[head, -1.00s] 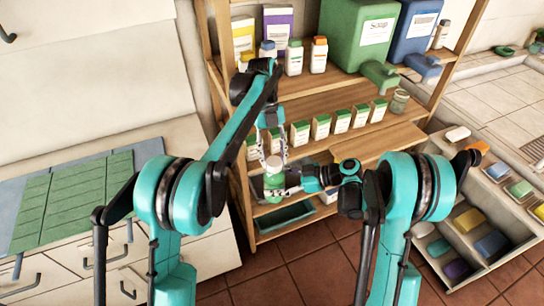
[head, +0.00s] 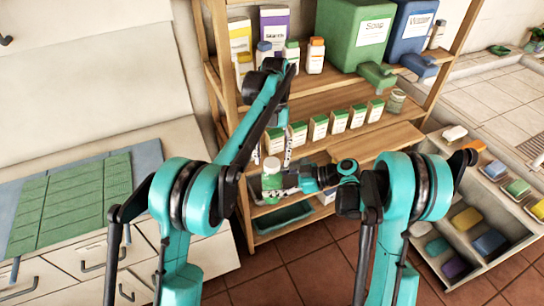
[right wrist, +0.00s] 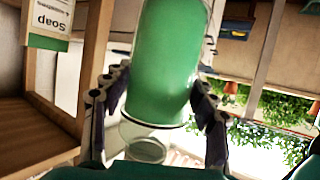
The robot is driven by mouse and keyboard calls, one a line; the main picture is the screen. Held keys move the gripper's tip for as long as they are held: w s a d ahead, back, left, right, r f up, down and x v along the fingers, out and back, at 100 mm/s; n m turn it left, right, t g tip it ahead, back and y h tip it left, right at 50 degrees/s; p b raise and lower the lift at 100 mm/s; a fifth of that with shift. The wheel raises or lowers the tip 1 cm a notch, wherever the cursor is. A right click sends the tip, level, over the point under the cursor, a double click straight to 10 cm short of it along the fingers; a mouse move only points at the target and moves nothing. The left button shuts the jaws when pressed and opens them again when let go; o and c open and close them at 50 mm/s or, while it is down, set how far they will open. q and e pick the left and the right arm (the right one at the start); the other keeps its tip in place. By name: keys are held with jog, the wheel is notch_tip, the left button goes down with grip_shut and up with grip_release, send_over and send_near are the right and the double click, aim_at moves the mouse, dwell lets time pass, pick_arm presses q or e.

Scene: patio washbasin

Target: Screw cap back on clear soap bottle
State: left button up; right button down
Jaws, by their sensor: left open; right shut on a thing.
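The clear soap bottle (head: 271,182) holds green liquid and stands roughly upright in front of the shelf. A whitish cap (head: 271,164) shows at its top; I cannot tell whether it is threaded on. My right gripper (head: 284,184) reaches in from the right and is shut on the bottle. In the right wrist view, the two dark fingers of this gripper (right wrist: 160,105) flank the green bottle (right wrist: 168,65), and a pale disc shows at its clear end. My left gripper (head: 273,156) points down from above, open, its fingers spread on either side of the cap; contact is not visible.
The wooden shelf (head: 335,98) behind carries several small green-topped cartons, bottles and a large green container (head: 358,40). A green tray (head: 283,218) lies on its low board. A grey divided bin (head: 450,225) with coloured blocks stands at right.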

pick_arm(q)
jog(key=shift+r, duration=2.15)
jog(key=shift+c, duration=0.5)
